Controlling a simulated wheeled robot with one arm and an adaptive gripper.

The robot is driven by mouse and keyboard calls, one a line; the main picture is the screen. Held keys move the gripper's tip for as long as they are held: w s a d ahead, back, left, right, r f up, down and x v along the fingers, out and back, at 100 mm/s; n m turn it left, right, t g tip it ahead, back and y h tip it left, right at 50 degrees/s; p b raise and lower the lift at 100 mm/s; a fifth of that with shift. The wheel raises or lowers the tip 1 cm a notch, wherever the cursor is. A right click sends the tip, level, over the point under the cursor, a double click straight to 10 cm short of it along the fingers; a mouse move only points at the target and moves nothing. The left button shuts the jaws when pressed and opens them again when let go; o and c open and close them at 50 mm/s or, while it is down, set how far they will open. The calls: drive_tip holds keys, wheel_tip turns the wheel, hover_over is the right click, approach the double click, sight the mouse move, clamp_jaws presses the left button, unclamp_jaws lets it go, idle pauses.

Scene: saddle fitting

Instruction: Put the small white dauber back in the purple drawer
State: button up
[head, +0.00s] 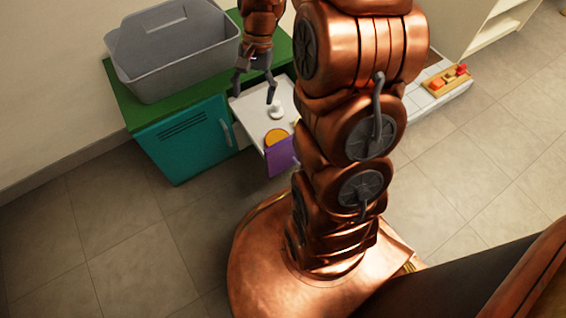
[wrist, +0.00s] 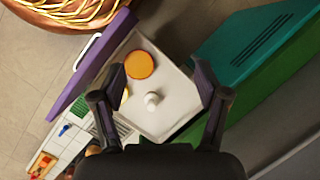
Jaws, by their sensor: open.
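The small white dauber (head: 276,113) is inside the pulled-out purple drawer (head: 281,157). It also shows in the wrist view (wrist: 152,101), on the drawer's pale floor (wrist: 180,90). My gripper (head: 256,88) hangs above the drawer, open and empty. In the wrist view my gripper's two fingers (wrist: 160,82) stand apart, with the dauber seen between them and below. The dauber appears apart from both fingers. Part of the drawer is hidden behind my arm in the head view.
An orange disc (wrist: 139,64) lies in the drawer near the purple front. A grey bin (head: 180,50) stands on the green cabinet top (head: 125,100). The teal door (head: 187,140) is left of the drawer. A wooden tray with coloured pieces (head: 447,79) lies at right.

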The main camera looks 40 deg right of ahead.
drive_tip(key=s+a+r+n+h, duration=0.1)
drive_tip(key=s+a+n, duration=0.3)
drive_tip(key=s, duration=0.7)
drive_tip(key=s+a+r+n+g+h, duration=0.1)
drive_tip(key=s+a+r+n, duration=0.3)
drive_tip(key=s, duration=0.8)
drive_tip(key=shift+a+r+n+h, duration=0.3)
drive_tip(key=shift+n+h, duration=0.4)
drive_tip(key=shift+n, duration=0.3)
drive_tip(key=shift+s+r, duration=0.1)
drive_tip(key=shift+r, duration=0.1)
wheel_tip(320, 180, up, 41)
drive_tip(key=t+p, duration=0.1)
drive_tip(key=p, duration=3.8)
drive_tip(key=shift+w+d+f, duration=0.15)
drive_tip(key=shift+w+f, duration=0.05)
drive_tip(key=shift+w, duration=0.05)
